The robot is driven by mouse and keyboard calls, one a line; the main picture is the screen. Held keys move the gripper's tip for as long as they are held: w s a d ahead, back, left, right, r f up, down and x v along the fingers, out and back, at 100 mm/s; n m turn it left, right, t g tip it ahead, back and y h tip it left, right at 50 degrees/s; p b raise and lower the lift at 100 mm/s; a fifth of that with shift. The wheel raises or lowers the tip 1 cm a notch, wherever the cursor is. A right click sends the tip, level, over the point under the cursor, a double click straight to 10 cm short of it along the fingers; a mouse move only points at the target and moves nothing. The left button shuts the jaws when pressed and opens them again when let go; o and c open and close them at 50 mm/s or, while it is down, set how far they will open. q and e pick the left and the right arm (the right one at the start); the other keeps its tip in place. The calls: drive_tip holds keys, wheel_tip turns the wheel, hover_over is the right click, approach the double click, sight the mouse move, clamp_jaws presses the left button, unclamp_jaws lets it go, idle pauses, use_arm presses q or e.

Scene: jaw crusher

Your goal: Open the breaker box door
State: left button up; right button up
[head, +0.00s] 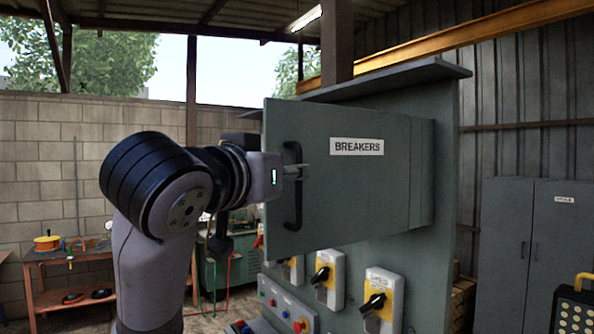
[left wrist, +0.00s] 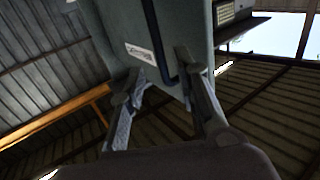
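The grey breaker box door (head: 345,200), labelled BREAKERS, stands partly open in the head view, its handle side swung out to the left and nearer me. Its black vertical handle (head: 293,210) is on the left part of the door. My left gripper (head: 302,173) is at the handle's upper half, with a finger showing just right of the bar. In the left wrist view the fingers (left wrist: 160,72) are spread, with the dark handle (left wrist: 158,40) between them and a gap beside it. Whether a finger touches the handle is unclear. My right gripper is not in view.
Rotary switches (head: 327,278) and a button panel (head: 287,308) sit below the door. A grey cabinet (head: 535,250) stands at the right. A workbench (head: 75,260) is at the left by the block wall. Part of the box interior (left wrist: 228,12) shows past the door edge.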

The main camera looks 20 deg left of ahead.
use_arm(q)
drive_tip(key=s, duration=0.6)
drive_tip(key=shift+s+a, duration=0.15)
drive_tip(key=shift+s, duration=0.1)
drive_tip(key=shift+w, duration=0.1)
drive_tip(key=shift+f, duration=0.1)
